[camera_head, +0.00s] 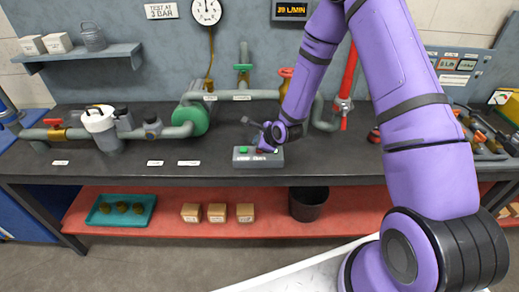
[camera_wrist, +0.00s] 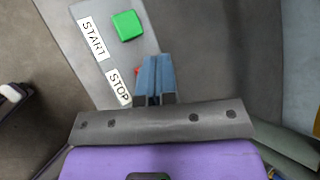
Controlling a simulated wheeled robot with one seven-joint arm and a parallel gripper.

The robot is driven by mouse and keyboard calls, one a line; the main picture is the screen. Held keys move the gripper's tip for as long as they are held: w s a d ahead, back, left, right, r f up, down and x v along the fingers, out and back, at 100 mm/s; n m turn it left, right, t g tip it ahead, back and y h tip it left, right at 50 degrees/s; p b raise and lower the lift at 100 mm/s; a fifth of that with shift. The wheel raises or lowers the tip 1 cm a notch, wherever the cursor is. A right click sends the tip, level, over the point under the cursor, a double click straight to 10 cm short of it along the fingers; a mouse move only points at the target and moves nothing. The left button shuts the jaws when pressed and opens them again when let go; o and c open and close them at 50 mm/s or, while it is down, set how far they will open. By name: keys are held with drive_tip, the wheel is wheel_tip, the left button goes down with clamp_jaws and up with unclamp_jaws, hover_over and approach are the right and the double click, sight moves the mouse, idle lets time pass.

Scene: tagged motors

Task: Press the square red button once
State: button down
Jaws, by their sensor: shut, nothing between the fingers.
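A grey control box (camera_head: 258,162) sits near the front edge of the dark bench. A green button (camera_head: 243,150) is on its left part; in the wrist view the green button (camera_wrist: 127,25) is square and next to a START label (camera_wrist: 93,38). The red button (camera_wrist: 138,71) shows only as a sliver beside my fingers, near the STOP label (camera_wrist: 118,87); my fingers hide the rest. My gripper (camera_wrist: 155,62) is shut and empty, its tips over or at the red button. I cannot tell whether they touch it. In the head view the gripper is mostly hidden by my wrist.
Pipes with a green pump (camera_head: 195,118) run behind the box. A red upright pipe (camera_head: 349,75) stands to the right. A white-lidded container (camera_head: 99,122) is on the left of the bench. The bench top left of the box is mostly clear.

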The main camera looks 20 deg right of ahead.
drive_tip(key=shift+f, duration=0.15)
drive_tip(key=shift+f, duration=0.25)
drive_tip(key=shift+f, duration=0.45)
idle(0.8)
drive_tip(key=shift+r, duration=0.9)
drive_tip(key=shift+r, duration=2.5)
